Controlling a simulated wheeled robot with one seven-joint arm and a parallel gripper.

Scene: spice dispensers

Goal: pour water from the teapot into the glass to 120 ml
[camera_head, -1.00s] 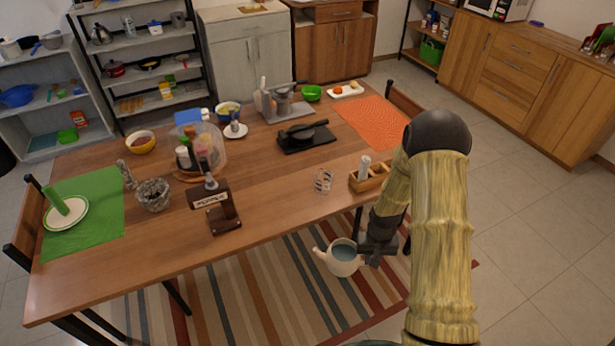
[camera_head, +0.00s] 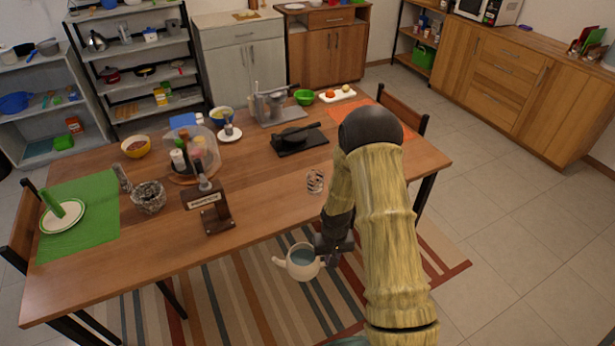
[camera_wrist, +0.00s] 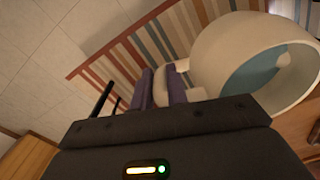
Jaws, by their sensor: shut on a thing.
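The cream teapot (camera_head: 303,265) has its spout to the left and bluish water inside. My gripper (camera_head: 328,255) is shut on its handle at the right side and holds it up in front of the table's near edge, above the striped rug. In the wrist view the teapot (camera_wrist: 215,62) fills the upper right, its handle between my purple-padded fingers (camera_wrist: 167,88). It looks about upright. The clear patterned glass (camera_head: 315,181) stands on the table near its front right edge, beyond the teapot. How much is in the glass cannot be told.
The wooden table (camera_head: 262,217) has bare room around the glass. My arm hides part of the table's right side and orange mat (camera_head: 367,118).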

